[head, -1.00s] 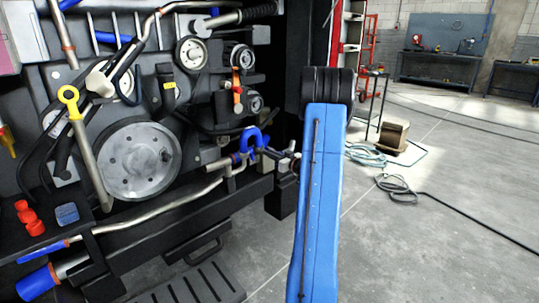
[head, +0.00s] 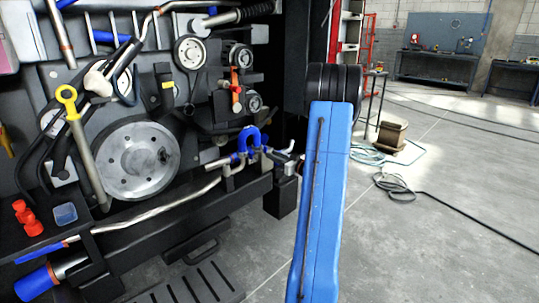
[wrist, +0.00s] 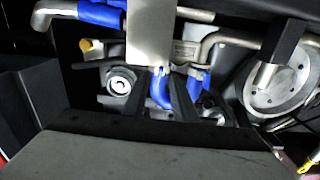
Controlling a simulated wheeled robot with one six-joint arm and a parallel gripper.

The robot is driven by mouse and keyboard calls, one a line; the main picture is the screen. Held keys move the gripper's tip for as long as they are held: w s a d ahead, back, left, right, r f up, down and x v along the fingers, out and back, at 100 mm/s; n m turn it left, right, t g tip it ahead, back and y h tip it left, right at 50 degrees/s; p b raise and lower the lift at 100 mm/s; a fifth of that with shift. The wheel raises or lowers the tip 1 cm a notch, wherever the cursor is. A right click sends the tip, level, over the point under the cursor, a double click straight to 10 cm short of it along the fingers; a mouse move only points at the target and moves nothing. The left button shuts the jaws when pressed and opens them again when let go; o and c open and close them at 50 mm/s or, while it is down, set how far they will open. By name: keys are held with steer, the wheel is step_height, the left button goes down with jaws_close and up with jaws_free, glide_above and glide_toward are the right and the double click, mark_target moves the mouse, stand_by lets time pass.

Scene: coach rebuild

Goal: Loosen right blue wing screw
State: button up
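A blue U-shaped piece (head: 249,137) stands up from a bright pipe on the engine frame in the head view, right of the large pulley. In the wrist view, blue parts show between and beside my fingers: one (wrist: 160,90) lies in the gap, another (wrist: 196,79) is just right of it. I cannot tell for sure which is the right wing screw. My gripper (head: 276,152) is right beside the blue piece in the head view. Its two dark fingers (wrist: 163,92) stand apart in the wrist view. Contact with the blue part cannot be told.
A large grey pulley (head: 138,160) and dark hoses are at left. A yellow ring-ended tool (head: 68,97) leans there. Open concrete floor lies right of my blue arm.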

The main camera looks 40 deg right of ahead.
steer(key=s, duration=1.3)
steer(key=shift+s, duration=0.2)
steer(key=w+a+r+n+g+y, duration=0.15)
steer(key=a+g+y, duration=0.25)
steer(key=a, duration=1.3)
steer(key=w+a+r+n+g+y, duration=0.1)
steer(key=a+r+n+g+y, duration=0.25)
steer(key=a, duration=1.45)
steer(key=s+a+f+m+g+h, duration=0.1)
steer(key=s+a+m+g+h, duration=0.2)
steer(key=s+a+g, duration=0.95)
steer(key=s+a+r+m+t+h, duration=0.1)
steer(key=s+t+h, duration=0.3)
steer(key=s, duration=0.6)
steer(key=a+t, duration=0.1)
steer(key=t, duration=0.1)
steer(key=shift+s+r+m+t, duration=0.2)
steer(key=shift+s+m+t, duration=0.1)
steer(key=shift+s+t, duration=0.1)
steer(key=shift+h, duration=0.25)
